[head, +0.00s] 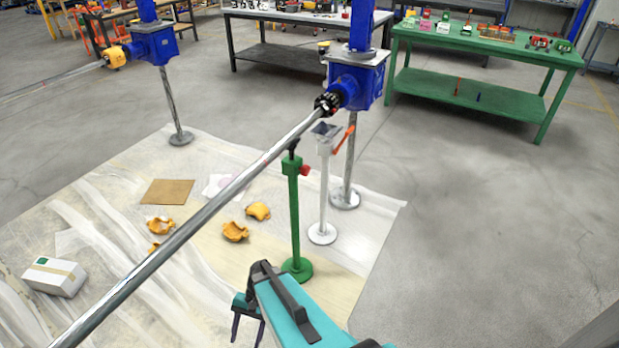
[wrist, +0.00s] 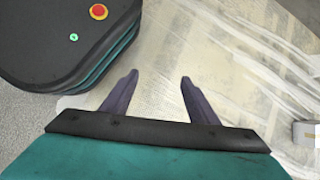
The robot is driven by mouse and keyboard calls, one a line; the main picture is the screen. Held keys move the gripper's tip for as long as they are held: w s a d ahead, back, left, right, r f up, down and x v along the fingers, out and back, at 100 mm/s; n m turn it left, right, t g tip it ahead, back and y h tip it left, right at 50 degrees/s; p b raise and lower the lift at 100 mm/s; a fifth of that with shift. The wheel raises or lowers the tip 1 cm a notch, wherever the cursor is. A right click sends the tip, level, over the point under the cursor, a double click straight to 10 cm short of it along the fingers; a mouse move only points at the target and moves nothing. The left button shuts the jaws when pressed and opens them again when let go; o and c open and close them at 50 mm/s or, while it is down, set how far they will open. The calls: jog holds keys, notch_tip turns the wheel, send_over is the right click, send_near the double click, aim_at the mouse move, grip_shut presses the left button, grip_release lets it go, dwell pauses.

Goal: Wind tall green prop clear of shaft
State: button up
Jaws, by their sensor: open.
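The tall green prop (head: 294,215) stands upright on a round green base in the head view. Its dark top (head: 292,147) is at the long shaft (head: 210,210); I cannot tell whether they touch. A red part (head: 304,170) sticks out on the right of the prop's collar. The shaft runs from the lower left up to a black coupling (head: 327,102) on the blue screw jack (head: 356,80). My gripper (head: 248,330) is in front of and below the prop, apart from it. In the wrist view my gripper (wrist: 158,90) is open and empty, over the sheet; the prop is not in that view.
A white prop (head: 323,190) with an orange handle (head: 344,138) stands just right of the green one. Orange cover pieces (head: 236,231), a brown board (head: 167,192) and a white box (head: 54,276) lie on the sheet. The floor right of the sheet is clear before the green table (head: 480,48).

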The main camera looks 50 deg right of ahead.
jog(key=w+d+r+m+t+y+b, duration=0.2)
jog(key=w+d+r+m+t, duration=0.25)
jog(key=w+d+m, duration=0.4)
jog(key=m+t+h+b, duration=0.4)
jog(key=m+t+b, duration=0.1)
jog(key=m+t, duration=1.05)
send_near(308, 171)
jog(key=v, duration=0.5)
jog(key=shift+s+d+r+g, duration=0.1)
jog(key=shift+d+r+g, duration=0.05)
jog(key=shift+r+g, duration=0.25)
jog(key=x, duration=1.4)
